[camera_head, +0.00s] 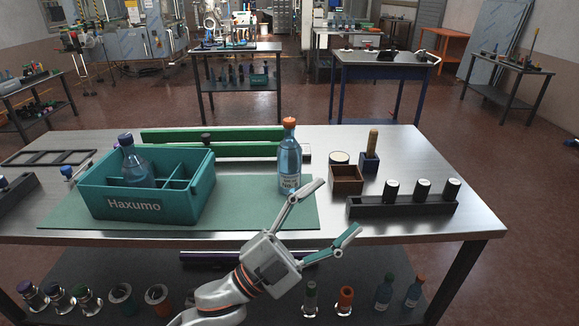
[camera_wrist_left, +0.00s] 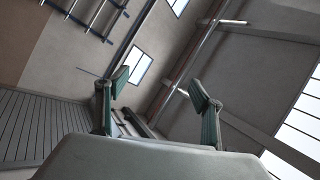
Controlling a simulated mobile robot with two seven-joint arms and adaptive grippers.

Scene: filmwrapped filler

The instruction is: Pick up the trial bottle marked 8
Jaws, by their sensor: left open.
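A blue bottle with an orange cap (camera_head: 289,160) stands upright on the green mat (camera_head: 250,214). Its label is too small to read, so I cannot tell whether it bears an 8. Another blue bottle with a dark cap (camera_head: 137,165) stands in the teal Haxumo crate (camera_head: 205,190); its lower part is hidden. My left gripper (camera_head: 337,208) is open and empty, in front of and to the right of the orange-capped bottle. Its two spread fingers also show in the left wrist view (camera_wrist_left: 160,90), with only walls and windows beyond. My right gripper is out of view.
A dark rack with several white-topped cylinders (camera_head: 403,206) stands at the right. Green rails (camera_head: 225,151) lie along the back. More bottles and jars stand on the lower shelf.

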